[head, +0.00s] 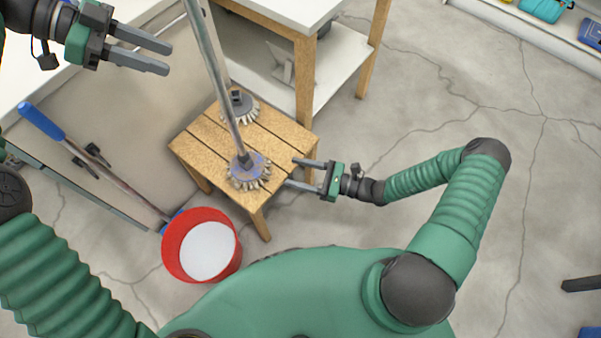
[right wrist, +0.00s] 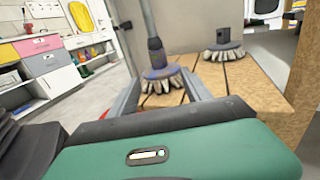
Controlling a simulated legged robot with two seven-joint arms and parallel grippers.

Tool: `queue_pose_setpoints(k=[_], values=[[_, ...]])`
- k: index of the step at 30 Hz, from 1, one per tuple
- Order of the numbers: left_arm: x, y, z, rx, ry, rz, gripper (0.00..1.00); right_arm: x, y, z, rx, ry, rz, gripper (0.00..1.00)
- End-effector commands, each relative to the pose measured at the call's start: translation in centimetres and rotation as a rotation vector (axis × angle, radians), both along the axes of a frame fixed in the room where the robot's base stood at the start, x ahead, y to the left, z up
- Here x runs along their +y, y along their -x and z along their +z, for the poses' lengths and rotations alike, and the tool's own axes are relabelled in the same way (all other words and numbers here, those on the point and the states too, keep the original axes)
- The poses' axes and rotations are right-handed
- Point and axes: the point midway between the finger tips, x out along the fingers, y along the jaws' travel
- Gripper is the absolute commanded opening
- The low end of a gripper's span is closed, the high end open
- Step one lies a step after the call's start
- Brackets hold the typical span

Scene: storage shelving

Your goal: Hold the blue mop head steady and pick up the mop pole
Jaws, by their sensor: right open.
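The blue mop head (head: 247,178) stands bristles down on a small wooden stool (head: 205,140). The grey mop pole (head: 215,75) rises from its centre, leaning slightly, out of the top of the head view. My right gripper (head: 291,171) is open just right of the mop head, with nothing held. In the right wrist view the mop head (right wrist: 161,76) shows between the two fingers. My left gripper (head: 168,58) is open and empty at upper left, apart from the pole and pointing towards it.
A second, dark-topped brush head (head: 240,108) stands behind on the stool. A red bucket (head: 168,250) is at its front left. A blue-handled pole (head: 110,175) leans at left. A white-topped table (head: 290,8) stands behind. The floor at right is mostly clear.

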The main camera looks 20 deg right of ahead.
Motion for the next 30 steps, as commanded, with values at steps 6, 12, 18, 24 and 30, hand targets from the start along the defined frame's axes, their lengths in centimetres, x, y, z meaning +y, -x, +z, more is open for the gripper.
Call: queue_pose_setpoints(k=[6, 12, 18, 24, 30], values=[[0.0, 0.0, 0.0, 0.0, 0.0, 0.0, 0.36, 3.9, -2.3, 0.0, -0.001, 0.001, 0.009, 0.57], [0.0, 0.0, 0.0, 0.0, 0.0, 0.0, 0.36, 8.0, -5.0, 0.0, 0.0, 0.001, 0.011, 0.57], [0.0, 0.0, 0.0, 0.0, 0.0, 0.0, 0.36, 11.6, -7.4, 0.0, 0.0, 0.002, 0.01, 0.57], [0.0, 0.0, 0.0, 0.0, 0.0, 0.0, 0.36, 13.3, -8.6, 0.0, 0.001, 0.004, 0.009, 0.57], [0.0, 0.0, 0.0, 0.0, 0.0, 0.0, 0.36, 13.5, -8.7, 0.0, 0.001, 0.004, 0.008, 0.57]])
